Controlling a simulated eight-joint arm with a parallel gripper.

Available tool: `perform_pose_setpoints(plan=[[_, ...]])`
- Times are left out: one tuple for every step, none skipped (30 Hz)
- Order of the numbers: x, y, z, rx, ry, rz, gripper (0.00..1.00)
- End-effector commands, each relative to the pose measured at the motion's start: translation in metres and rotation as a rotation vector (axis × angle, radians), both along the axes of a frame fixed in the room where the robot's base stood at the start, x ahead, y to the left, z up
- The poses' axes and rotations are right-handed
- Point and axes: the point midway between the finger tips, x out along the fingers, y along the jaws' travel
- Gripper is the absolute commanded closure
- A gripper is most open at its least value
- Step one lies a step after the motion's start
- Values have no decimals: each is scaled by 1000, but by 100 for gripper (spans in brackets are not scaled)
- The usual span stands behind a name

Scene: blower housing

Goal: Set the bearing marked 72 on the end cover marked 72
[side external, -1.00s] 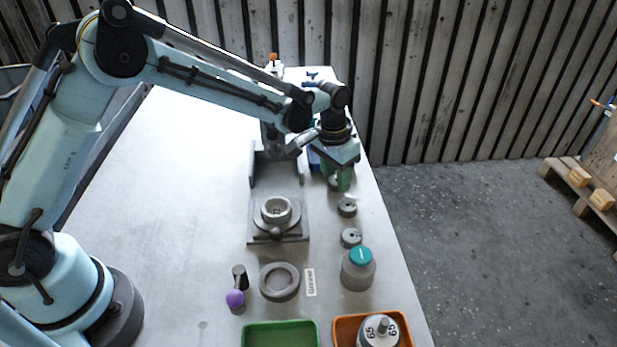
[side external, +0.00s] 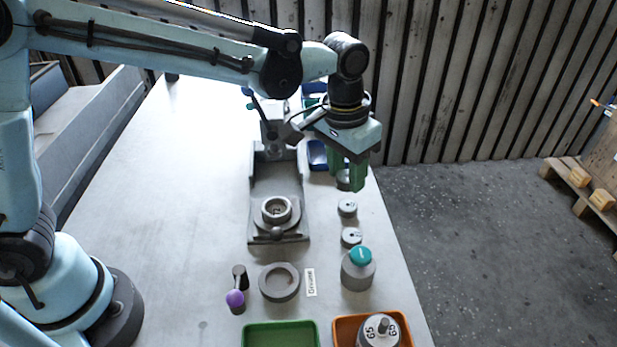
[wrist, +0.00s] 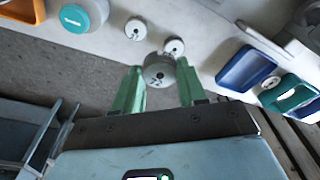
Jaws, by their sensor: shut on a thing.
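A grey round part, whose face seems to read 72, is the bearing (wrist: 159,72). It sits between the green fingers of my gripper (wrist: 158,88) in the wrist view, and its grey side shows between them in the side view (side external: 345,180). My gripper (side external: 346,176) is shut on it, over the right side of the table. Two small grey discs (side external: 347,208) (side external: 351,237) lie on the table in front of the gripper; I cannot read their marks. I cannot make out which part is the end cover marked 72.
A grey fixture (side external: 278,212) with a ring stands left of the discs. A teal-capped jar (side external: 358,270), a loose ring (side external: 280,282), a purple-knobbed tool (side external: 236,298), a green tray (side external: 280,324) and an orange tray (side external: 338,332) lie nearer. A blue tray (wrist: 246,68) is behind.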

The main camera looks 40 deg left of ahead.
Motion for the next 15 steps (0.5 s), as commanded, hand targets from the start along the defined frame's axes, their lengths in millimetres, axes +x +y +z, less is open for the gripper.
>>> perform_pose_setpoints(plan=[[-5,10,2,1,0,4,91],[-9,16,3,0,0,6,91],[-14,25,4,0,0,5,91],[-18,32,4,0,0,6,91],[-22,39,5,0,0,6,91],[-28,49,5,0,0,6,91],[-33,55,5,0,0,6,91],[-37,62,5,0,0,5,91],[-43,70,5,-1,0,5,91],[-48,75,4,0,0,3,91],[-52,80,4,0,0,4,91],[-57,86,3,0,0,3,91],[-60,89,3,-1,-1,2,91],[-63,92,2,-1,-1,2,91],[-67,96,2,-1,-1,2,91]])
